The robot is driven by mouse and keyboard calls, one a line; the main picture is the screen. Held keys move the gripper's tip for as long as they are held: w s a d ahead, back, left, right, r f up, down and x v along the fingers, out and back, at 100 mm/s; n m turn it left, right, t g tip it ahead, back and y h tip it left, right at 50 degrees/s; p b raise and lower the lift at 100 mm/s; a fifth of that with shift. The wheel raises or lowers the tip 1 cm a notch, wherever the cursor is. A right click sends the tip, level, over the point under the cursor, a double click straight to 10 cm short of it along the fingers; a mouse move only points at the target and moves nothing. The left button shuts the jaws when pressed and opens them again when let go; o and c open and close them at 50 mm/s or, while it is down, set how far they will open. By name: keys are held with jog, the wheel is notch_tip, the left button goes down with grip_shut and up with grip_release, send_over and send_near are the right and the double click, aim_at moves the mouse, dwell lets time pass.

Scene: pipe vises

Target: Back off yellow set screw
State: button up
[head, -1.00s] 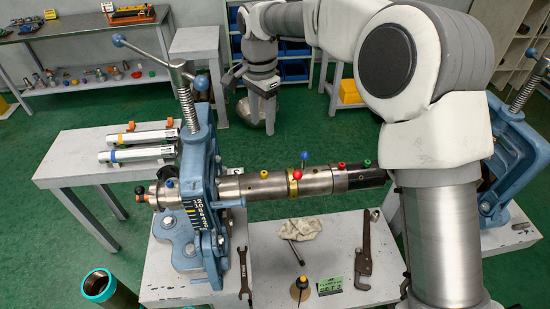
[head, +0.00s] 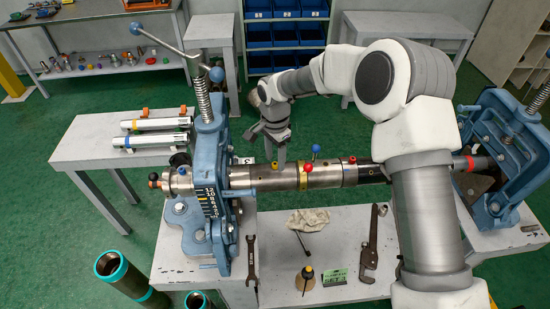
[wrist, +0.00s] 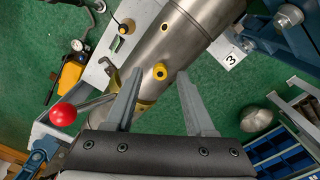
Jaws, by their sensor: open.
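The yellow set screw (head: 275,165) stands on top of the steel pipe assembly (head: 325,174), left of the brass collar (head: 303,177). In the wrist view the yellow set screw (wrist: 160,71) shows as a round head with a dark socket. My gripper (wrist: 160,73) is open and empty. Its fingertips lie on either side of the screw in that view, with a gap to each. In the head view my gripper (head: 277,150) points down close above and behind the screw. Whether the fingertips reach down to the screw's height is hard to tell.
A blue-ball lever (head: 315,148) and a red screw (head: 351,160) stand to the right along the pipe. Blue vises (head: 209,180) hold the pipe at left and right. A red ball (wrist: 62,115) on a rod is close to the left finger. A wrench (head: 252,260) lies below on the bench.

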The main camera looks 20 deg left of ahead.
jog(key=shift+f, duration=0.55)
grip_shut()
